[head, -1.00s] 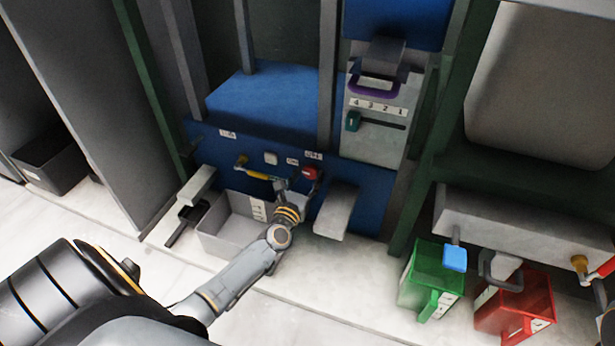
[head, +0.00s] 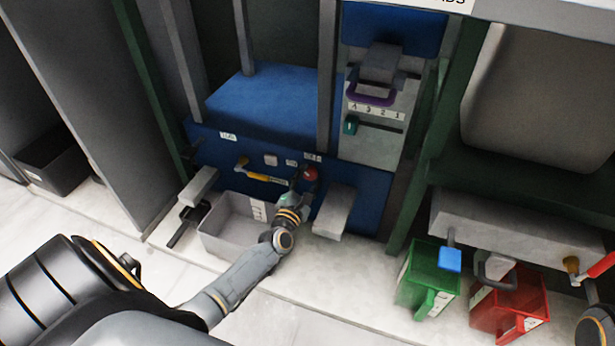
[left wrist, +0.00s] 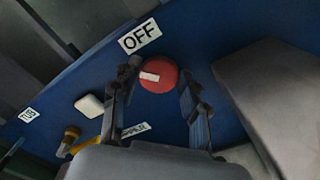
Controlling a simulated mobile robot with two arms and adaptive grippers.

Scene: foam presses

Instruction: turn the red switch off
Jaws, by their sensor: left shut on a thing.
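The red switch (head: 310,174) is a round knob on the blue front panel, above the grey bin. In the left wrist view the red switch (left wrist: 160,76) shows a short white mark, lying nearly level in that picture. An "OFF" label (left wrist: 140,36) is on the panel just above and left of it. My left gripper (head: 304,186) is at the knob. In the left wrist view its two fingers (left wrist: 157,92) are on either side of the knob, shut on it.
A yellow handle (head: 262,178) and a pale button (left wrist: 89,106) are left of the switch. A grey block (head: 336,212) juts out close on its right. The open grey bin (head: 228,232) stands below. Green (head: 420,280) and red (head: 508,300) bins stand at right.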

